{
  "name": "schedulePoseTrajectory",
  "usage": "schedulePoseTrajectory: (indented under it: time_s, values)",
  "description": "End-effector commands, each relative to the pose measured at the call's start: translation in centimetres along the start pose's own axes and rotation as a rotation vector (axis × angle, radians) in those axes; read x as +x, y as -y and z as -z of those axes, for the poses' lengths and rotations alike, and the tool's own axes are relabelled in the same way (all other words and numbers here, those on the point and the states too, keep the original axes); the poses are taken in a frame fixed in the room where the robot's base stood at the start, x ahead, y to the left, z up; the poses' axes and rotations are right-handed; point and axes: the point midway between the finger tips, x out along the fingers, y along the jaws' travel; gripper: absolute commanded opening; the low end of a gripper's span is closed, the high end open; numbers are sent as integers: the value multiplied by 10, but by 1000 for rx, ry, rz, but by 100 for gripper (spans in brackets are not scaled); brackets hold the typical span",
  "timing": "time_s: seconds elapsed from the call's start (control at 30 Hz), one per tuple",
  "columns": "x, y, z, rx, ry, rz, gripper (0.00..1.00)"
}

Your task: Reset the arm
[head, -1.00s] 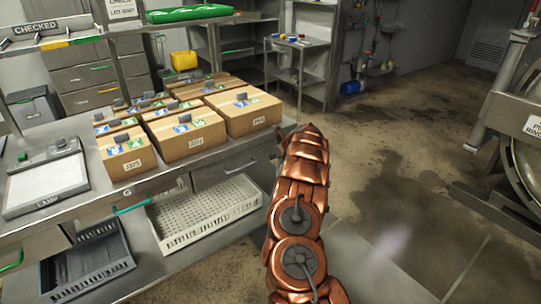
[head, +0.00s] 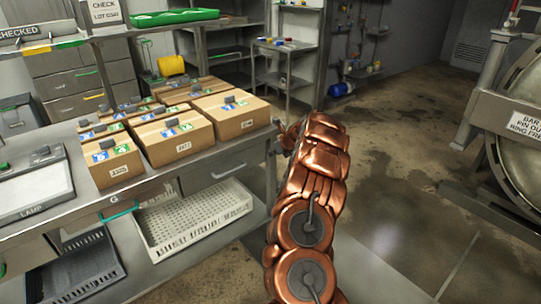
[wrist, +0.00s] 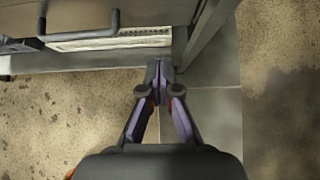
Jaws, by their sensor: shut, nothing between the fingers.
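My gripper (wrist: 159,75) shows in the wrist view with its fingers together and nothing between them. It points down over the floor beside the workbench's lower shelf. In the head view my copper-coloured arm rises in front of the floor, right of the workbench (head: 205,160), and the gripper itself is hidden behind it.
Several labelled cardboard boxes (head: 180,134) stand on the bench, with a lamp panel (head: 30,190) at left. A white crate (head: 195,220) and a dark crate (head: 75,272) sit below. A large round vessel (head: 520,155) is at right. Open floor (head: 400,190) lies between.

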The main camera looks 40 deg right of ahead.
Motion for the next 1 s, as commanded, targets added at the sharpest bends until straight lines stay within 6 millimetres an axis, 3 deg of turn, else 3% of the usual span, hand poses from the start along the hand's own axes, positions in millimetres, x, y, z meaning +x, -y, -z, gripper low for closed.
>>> schedulePoseTrajectory:
  time_s: [0.37, 0.47, 0.57, 0.8, 1.0]
  values:
    - [-5, -1, 1, -2, -2, -2, 0]
    - [-7, -13, -5, -34, -3, -20, 0]
    - [-13, -44, -19, -118, -5, -68, 0]
    - [-51, -162, -56, -484, -4, -244, 0]
    - [-96, -257, -64, -810, 4, -387, 0]
